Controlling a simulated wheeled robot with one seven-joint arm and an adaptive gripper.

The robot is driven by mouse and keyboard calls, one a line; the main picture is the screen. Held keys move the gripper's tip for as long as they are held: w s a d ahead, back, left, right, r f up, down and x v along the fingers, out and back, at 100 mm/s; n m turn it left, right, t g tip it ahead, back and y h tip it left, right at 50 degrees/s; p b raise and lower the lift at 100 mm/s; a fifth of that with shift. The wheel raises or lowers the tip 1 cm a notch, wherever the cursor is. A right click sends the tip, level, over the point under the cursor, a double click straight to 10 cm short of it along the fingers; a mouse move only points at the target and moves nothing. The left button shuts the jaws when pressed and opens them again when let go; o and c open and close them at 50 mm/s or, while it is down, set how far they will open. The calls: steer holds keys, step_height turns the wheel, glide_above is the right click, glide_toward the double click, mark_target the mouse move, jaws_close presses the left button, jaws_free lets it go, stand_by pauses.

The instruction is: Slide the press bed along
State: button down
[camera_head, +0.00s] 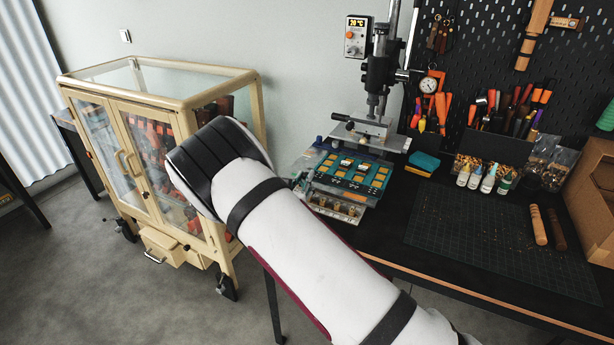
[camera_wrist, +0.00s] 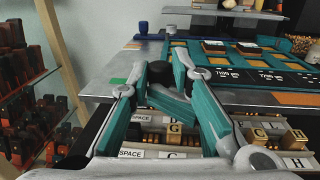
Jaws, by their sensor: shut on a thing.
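The stamping press (camera_head: 378,75) stands on the bench in the head view. Below its head a teal board with gold letter plates (camera_head: 350,174) lies on the bed. In the wrist view the press bed is a silver metal plate (camera_wrist: 112,76) with the teal board on top. My gripper (camera_wrist: 168,74) is at the bed's near edge, its teal-padded fingers shut on a black knob (camera_wrist: 160,70). In the head view my arm hides the gripper and knob.
Trays of letter blocks (camera_wrist: 165,140) lie below the bed and gripper. A cream glass cabinet (camera_head: 160,150) stands left of the bench. A blue-and-yellow sponge (camera_head: 422,163), bottles (camera_head: 475,178) and a cutting mat (camera_head: 490,235) are right of the press.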

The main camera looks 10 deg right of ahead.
steer(key=shift+p+v, duration=0.65)
steer(key=shift+v, duration=1.55)
steer(key=c, duration=1.2)
jaws_free()
steer(key=shift+w+a+f, duration=0.1)
steer(key=shift+w+f, duration=0.1)
steer(key=shift+f, duration=0.05)
steer(key=shift+s, duration=0.1)
steer(key=v, duration=1.1)
steer(key=shift+s+a+r, duration=0.25)
steer(key=shift+s+a, duration=0.05)
steer(key=shift+a, duration=0.05)
